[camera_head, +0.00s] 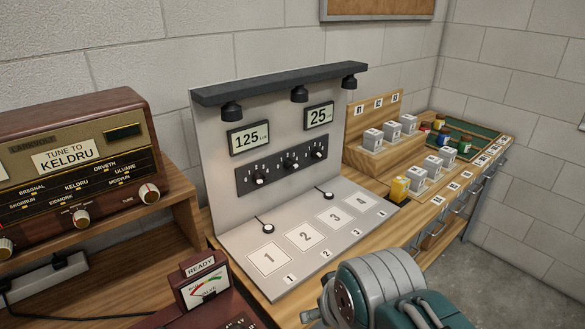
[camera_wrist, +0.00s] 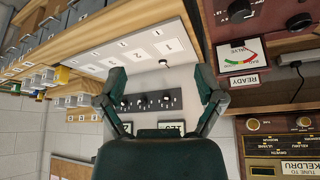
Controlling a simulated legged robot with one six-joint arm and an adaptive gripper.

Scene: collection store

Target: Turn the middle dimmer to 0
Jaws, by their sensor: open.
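The dark dimmer strip (camera_head: 283,167) with three black knobs is set in the upright grey panel. The middle dimmer (camera_head: 290,165) sits between the left knob (camera_head: 259,179) and the right knob (camera_head: 317,154). Its setting is too small to read. In the wrist view, which is upside down, the strip and the middle dimmer (camera_wrist: 144,103) show between my fingers. My gripper (camera_wrist: 160,76) is open and empty, apart from the knobs. In the head view my arm is at the bottom right; the fingertips are not clearly seen.
Displays reading 125 (camera_head: 249,137) and 25 (camera_head: 319,117) sit above the knobs, under black lamps. A board with numbered squares (camera_head: 338,217) lies in front, carrying two small round sensors. A radio (camera_head: 78,175) stands left, a red meter box (camera_head: 204,283) in front, small boxes (camera_head: 390,132) right.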

